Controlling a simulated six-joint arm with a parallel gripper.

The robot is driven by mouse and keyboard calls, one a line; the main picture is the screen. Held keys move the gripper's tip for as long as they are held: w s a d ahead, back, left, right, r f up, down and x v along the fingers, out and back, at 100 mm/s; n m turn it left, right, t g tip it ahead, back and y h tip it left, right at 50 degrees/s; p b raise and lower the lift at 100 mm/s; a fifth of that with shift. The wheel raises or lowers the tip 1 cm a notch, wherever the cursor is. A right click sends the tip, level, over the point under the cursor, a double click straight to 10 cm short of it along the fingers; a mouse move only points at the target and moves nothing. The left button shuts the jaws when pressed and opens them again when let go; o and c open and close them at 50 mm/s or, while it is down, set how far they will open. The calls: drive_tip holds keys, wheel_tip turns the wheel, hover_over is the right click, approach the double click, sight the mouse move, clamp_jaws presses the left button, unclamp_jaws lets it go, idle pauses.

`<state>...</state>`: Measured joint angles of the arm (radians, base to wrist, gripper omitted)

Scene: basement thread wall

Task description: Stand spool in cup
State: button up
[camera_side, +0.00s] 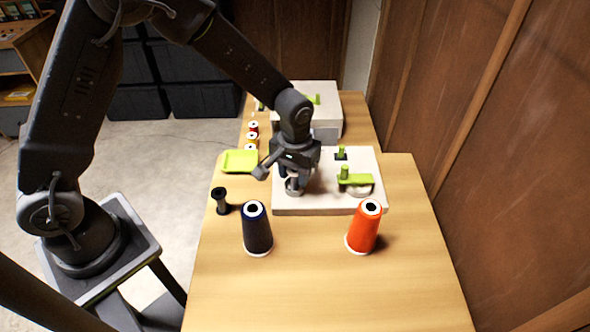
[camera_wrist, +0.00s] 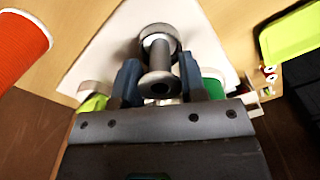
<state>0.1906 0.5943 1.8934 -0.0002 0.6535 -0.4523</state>
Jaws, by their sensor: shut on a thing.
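My gripper (camera_wrist: 158,82) is shut on a grey metal spool (camera_wrist: 158,62), which it holds by the near end between its two dark fingers. The spool's far end lies over or inside a round grey cup (camera_wrist: 146,32) on a white block; how deep it sits I cannot tell. In the side view my gripper (camera_side: 294,168) is low over the front left of the white block (camera_side: 325,207), with the cup (camera_side: 294,190) right under it. The spool is mostly hidden there by the fingers.
A dark spool (camera_side: 220,201) stands on the table, left of a navy thread cone (camera_side: 257,230). An orange cone (camera_side: 363,228) stands front right. A lime tray (camera_side: 240,161) lies behind left. Lime levers (camera_side: 354,179) rise from the block. The table front is clear.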

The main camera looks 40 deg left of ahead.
drive_tip(key=o, duration=0.8)
wheel_tip(320, 180, up, 7)
drive_tip(key=shift+f, duration=0.15)
idle(0.7)
drive_tip(key=shift+s+r, duration=0.1)
drive_tip(key=shift+r, duration=0.25)
drive_tip(key=s+a+r+m+t, duration=0.1)
drive_tip(key=s+a+r+t, duration=0.25)
drive_tip(key=s+r, duration=0.55)
drive_tip(key=s+a+r+m+t, duration=0.2)
drive_tip(key=s+a+r, duration=0.2)
drive_tip(key=s, duration=0.6)
drive_tip(key=v, duration=0.2)
drive_tip(key=shift+a+r, duration=0.2)
drive_tip(key=shift+r, duration=0.25)
